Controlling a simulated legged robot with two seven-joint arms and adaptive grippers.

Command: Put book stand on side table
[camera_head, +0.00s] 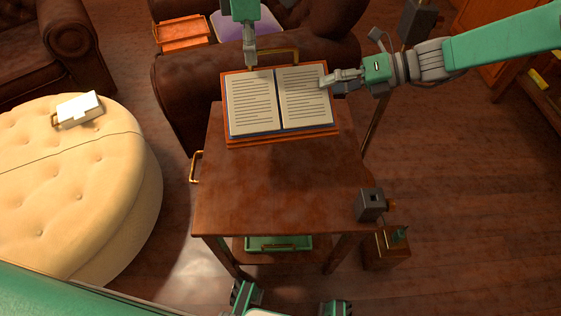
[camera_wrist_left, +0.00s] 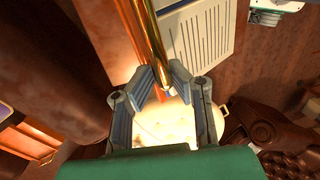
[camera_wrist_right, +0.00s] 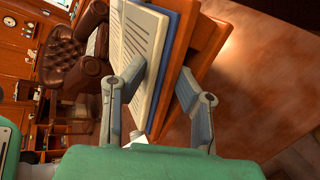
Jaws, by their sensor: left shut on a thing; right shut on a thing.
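The book stand (camera_head: 285,139) is a reddish wooden board with a brass handle (camera_head: 284,52) at its far edge. An open book with white printed pages (camera_head: 253,103) lies on it. The stand is over the far end of the brown wooden side table (camera_head: 280,190); I cannot tell if it touches the top. My left gripper (camera_head: 251,62) is shut on the brass handle, which also shows between its fingers in the left wrist view (camera_wrist_left: 147,45). My right gripper (camera_head: 328,82) is shut on the stand's right edge, its fingers either side of book and board in the right wrist view (camera_wrist_right: 162,82).
A brown leather armchair (camera_head: 185,100) stands behind the table. A round cream ottoman (camera_head: 70,180) with a white box-like object (camera_head: 80,107) is at left. A dark grey block (camera_head: 369,205) is at the table's near right corner. The front tabletop is clear.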

